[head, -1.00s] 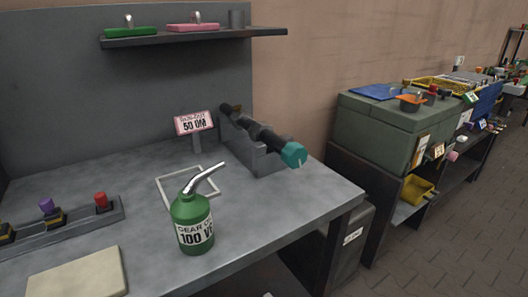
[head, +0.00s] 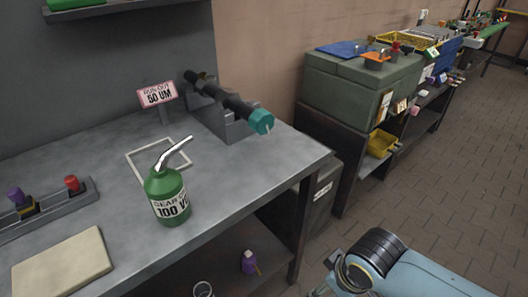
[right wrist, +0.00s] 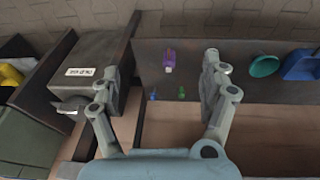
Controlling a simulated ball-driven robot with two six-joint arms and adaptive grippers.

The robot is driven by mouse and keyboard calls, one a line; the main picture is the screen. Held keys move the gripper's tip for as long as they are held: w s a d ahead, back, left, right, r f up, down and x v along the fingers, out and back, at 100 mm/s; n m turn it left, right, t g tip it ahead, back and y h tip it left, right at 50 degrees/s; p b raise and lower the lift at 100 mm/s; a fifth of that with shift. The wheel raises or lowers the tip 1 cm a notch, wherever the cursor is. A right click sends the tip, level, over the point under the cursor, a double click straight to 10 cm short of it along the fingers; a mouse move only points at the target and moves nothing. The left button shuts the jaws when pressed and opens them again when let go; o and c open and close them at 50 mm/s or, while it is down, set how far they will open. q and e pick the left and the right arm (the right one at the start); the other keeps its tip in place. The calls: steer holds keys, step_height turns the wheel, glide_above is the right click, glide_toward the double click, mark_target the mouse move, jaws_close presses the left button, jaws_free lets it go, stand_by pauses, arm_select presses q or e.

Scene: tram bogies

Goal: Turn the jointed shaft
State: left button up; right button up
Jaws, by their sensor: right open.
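The jointed shaft (head: 226,98) is a dark rod with a teal end (head: 261,121). It lies in a grey cradle (head: 222,121) on the workbench, its teal end pointing towards the bench's right edge. My right arm enters the head view at lower right, with its gripper mostly cut off by the bottom edge. In the right wrist view my right gripper (right wrist: 158,95) is open and empty, fingers spread wide. It is well apart from the shaft, which does not show in that view. My left gripper is not in view.
A green oil can (head: 167,196) stands on the bench beside a white square outline (head: 133,159). A pink sign (head: 157,95) stands behind. A rack with coloured knobs (head: 48,208) and a beige plate (head: 62,262) are at left. A purple bottle (head: 249,262) sits on the lower shelf.

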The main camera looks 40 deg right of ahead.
step_height(320, 180, up, 21)
steer(key=w+a+t+p, duration=0.1)
steer(key=w+a+p, duration=0.1)
steer(key=t+y, duration=0.2)
steer(key=t, duration=0.8)
glide_toward(266, 121)
steer(key=w, duration=0.2)
steer(key=b+x, duration=0.1)
steer(key=x, duration=0.5)
steer(key=b+x, duration=0.1)
steer(key=x, duration=0.3)
steer(key=shift+s+f+b, duration=0.2)
steer(key=shift+f+b, duration=0.15)
steer(key=shift+f, duration=0.05)
